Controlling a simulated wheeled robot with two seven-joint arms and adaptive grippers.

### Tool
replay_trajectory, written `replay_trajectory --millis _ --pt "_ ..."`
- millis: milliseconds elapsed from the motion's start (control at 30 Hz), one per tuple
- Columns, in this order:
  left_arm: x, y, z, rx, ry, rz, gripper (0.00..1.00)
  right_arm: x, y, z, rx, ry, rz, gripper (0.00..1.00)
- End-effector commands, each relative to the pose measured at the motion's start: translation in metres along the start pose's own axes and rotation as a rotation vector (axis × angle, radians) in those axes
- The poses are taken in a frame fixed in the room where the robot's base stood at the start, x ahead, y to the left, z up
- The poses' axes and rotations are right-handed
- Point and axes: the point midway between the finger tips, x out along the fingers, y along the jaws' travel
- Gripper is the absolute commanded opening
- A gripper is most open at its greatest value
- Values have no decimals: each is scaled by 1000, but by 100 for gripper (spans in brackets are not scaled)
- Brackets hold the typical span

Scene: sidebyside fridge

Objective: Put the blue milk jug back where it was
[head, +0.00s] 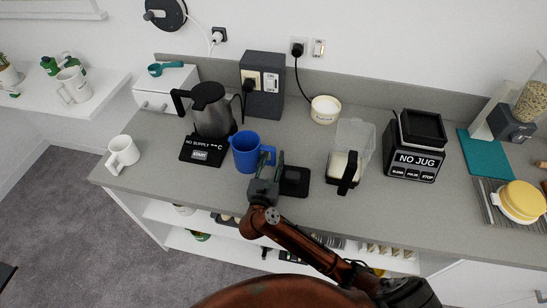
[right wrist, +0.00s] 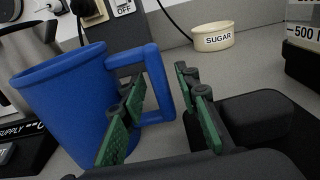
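The blue milk jug (head: 245,151) stands upright on the grey counter, just right of the kettle base, with its handle toward the right. My right gripper (head: 267,170) is at the handle side of the jug. In the right wrist view the blue jug (right wrist: 68,100) fills the left side. The fingers of my right gripper (right wrist: 163,108) are apart, and the outer bar of the handle shows between them. Whether a finger touches the handle I cannot tell. My left gripper is not in view.
A black pad (head: 296,182) lies right of my right gripper. The kettle (head: 211,112) stands left of the jug, a white mug (head: 122,154) near the left edge. A sugar bowl (head: 325,110), a clear jug (head: 351,150) and a "NO JUG" blender base (head: 415,148) stand right.

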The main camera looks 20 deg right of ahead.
Motion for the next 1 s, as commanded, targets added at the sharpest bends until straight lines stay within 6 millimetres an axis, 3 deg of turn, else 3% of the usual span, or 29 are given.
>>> replay_trajectory --millis 100,233,700,1000 --pt "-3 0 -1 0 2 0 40 0 0 5 0 -2 1 29" --pt "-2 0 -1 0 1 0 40 -16 1 1 1 4 3 29" --pt "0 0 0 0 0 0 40 -106 0 2 1 3 1 29" --pt "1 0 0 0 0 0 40 -120 0 3 1 0 0 29"
